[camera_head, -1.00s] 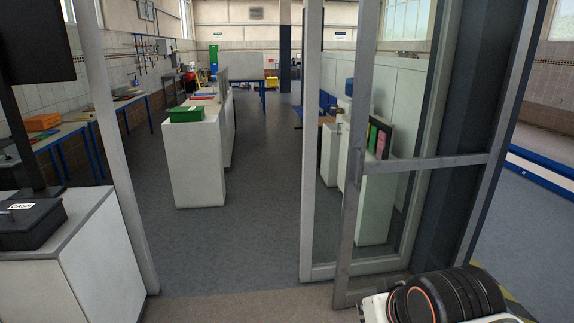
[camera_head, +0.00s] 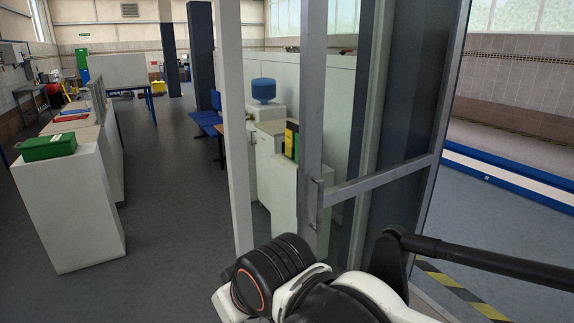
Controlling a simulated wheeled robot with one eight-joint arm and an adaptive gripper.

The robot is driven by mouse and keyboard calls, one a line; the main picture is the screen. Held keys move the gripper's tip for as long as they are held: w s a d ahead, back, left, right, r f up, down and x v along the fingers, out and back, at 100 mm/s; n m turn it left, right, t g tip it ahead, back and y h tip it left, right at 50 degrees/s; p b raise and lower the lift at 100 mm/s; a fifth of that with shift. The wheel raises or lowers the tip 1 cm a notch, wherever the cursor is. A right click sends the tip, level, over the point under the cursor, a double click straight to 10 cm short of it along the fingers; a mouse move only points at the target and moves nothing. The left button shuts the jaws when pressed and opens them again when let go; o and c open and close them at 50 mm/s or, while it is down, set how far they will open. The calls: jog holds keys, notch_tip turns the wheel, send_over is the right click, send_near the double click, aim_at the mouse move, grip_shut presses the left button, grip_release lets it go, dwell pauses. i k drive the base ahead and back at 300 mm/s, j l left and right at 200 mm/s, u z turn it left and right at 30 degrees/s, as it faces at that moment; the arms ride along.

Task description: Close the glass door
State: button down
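The glass door (camera_head: 312,110) is a clear pane in a grey metal frame, right of centre in the head view. A crossbar (camera_head: 385,183) runs across it, and a small handle (camera_head: 318,200) sits on its left upright. A paler upright (camera_head: 236,130) stands just behind and to the left of it. The way to the left of that upright is open. My arm's black and white links show at the bottom centre and right, in front of the door's lower part and hiding it. I cannot see my gripper's fingers.
Through the opening stand a white counter (camera_head: 70,215) with a green box (camera_head: 47,146) on it. Behind the glass are white cabinets and a blue container (camera_head: 263,90). Yellow-black floor tape (camera_head: 462,292) lies at lower right.

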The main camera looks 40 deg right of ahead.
aim_at(311, 196)
jog(key=i+j+z, duration=0.15)
jog(key=i+z, duration=0.25)
jog(key=i+j+z, duration=0.55)
jog(key=z, duration=0.2)
jog(key=i+j+z, duration=0.2)
jog(key=z, duration=0.2)
jog(key=i+j+z, duration=0.15)
jog(key=j+z, duration=0.65)
jog(key=i+j+z, duration=0.1)
jog(key=j+z, duration=0.7)
